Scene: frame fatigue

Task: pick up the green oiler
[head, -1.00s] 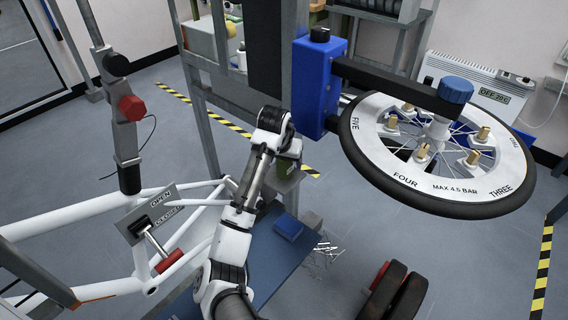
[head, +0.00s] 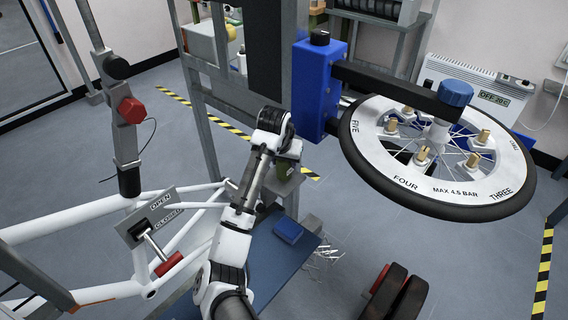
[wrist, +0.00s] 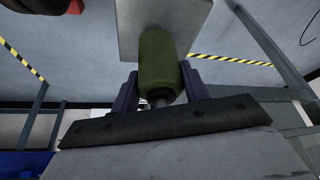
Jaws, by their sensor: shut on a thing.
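The green oiler (wrist: 160,62) is a dull green, rounded body with a dark end, seen close up in the wrist view. My gripper (wrist: 158,92) is shut on it, with one dark finger on each side. A pale grey plate (wrist: 140,30) lies directly beyond the oiler; I cannot tell whether the two touch. In the head view only a small part of the green oiler (head: 294,149) shows beside my arm's end, above a small grey shelf.
A spoked wheel (head: 385,180) on a blue-bracketed arm stands close on the right. A white bike frame (head: 110,208) and a lever with an OPEN/CLOSED plate (head: 150,216) are on the left. A blue block (head: 288,230) lies on the blue bench top below.

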